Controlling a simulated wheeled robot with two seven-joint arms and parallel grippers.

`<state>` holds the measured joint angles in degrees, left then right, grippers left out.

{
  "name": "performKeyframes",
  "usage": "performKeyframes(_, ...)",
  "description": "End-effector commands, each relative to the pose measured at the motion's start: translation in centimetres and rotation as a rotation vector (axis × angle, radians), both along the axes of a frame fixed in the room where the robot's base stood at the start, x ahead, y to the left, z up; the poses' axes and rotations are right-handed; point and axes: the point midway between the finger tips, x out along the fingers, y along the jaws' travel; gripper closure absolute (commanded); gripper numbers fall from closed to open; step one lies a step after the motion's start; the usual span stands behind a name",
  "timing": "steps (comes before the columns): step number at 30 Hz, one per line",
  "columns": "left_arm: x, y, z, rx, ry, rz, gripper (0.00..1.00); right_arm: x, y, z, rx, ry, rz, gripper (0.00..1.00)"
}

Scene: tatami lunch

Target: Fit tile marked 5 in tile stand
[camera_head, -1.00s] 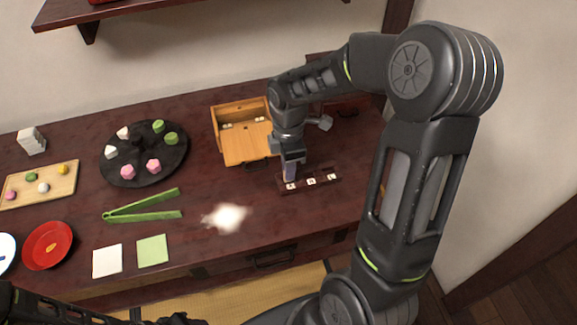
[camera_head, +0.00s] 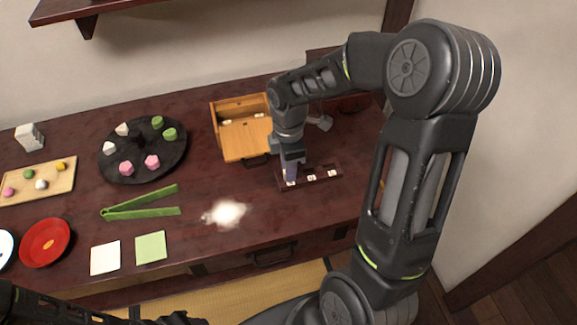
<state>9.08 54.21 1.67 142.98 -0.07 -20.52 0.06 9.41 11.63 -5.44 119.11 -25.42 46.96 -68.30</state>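The tile stand (camera_head: 322,183) is a low dark strip on the right part of the table, with small pale marked tiles along it. One tile (camera_head: 311,178) shows at its middle and another (camera_head: 332,173) at its right; their marks are too small to read. My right gripper (camera_head: 291,175) points down at the stand's left end, right over a pale tile face (camera_head: 291,184). Its fingers look close together, but whether they grip this tile is too small to tell. At the lower left a dark part of my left arm shows; its fingers are not clear.
An open wooden box (camera_head: 244,143) stands just left of my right gripper. Green tongs (camera_head: 150,211), a round dark tray (camera_head: 133,169) of sweets, a red plate (camera_head: 62,230) and two paper squares lie further left. Bare table lies in front of the stand.

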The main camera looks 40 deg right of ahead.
Motion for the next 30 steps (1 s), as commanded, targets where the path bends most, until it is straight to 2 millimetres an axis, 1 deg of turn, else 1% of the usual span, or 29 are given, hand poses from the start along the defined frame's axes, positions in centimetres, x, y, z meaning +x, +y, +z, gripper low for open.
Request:
performKeyframes(1, 0.0, 0.0, 0.0, 0.0, 0.0, 0.0, 0.6, 0.0, 0.0, 0.0, 0.0, 0.0, 0.0, 0.73)
performKeyframes(5, 0.0, 0.0, 0.0, 0.0, 0.0, 0.0, 0.6, 0.0, 0.0, 0.0, 0.0, 0.0, 0.0, 0.63)
performKeyframes(12, 0.0, 0.0, 0.0, 0.0, -0.001, -0.001, 0.6, 0.0, 0.0, 0.1, 0.0, 0.0, 0.0, 0.63)
performKeyframes(16, 0.0, 0.0, 0.1, 0.0, -0.001, -0.001, 0.6, 0.0, 0.0, 0.7, 0.0, -0.001, 0.0, 0.63)
performKeyframes(20, 0.0, 0.0, 0.2, 0.0, -0.001, 0.0, 0.6, 0.1, 0.0, 2.3, 0.0, -0.004, 0.0, 0.63)
performKeyframes(27, 0.0, 0.0, 0.3, 0.0, -0.001, 0.0, 0.6, 0.1, 0.0, 6.2, -0.001, -0.004, 0.0, 0.63)
performKeyframes(30, 0.0, 0.0, 0.4, 0.0, -0.001, 0.0, 0.6, 0.1, 0.0, 7.3, -0.001, -0.002, 0.0, 0.63)
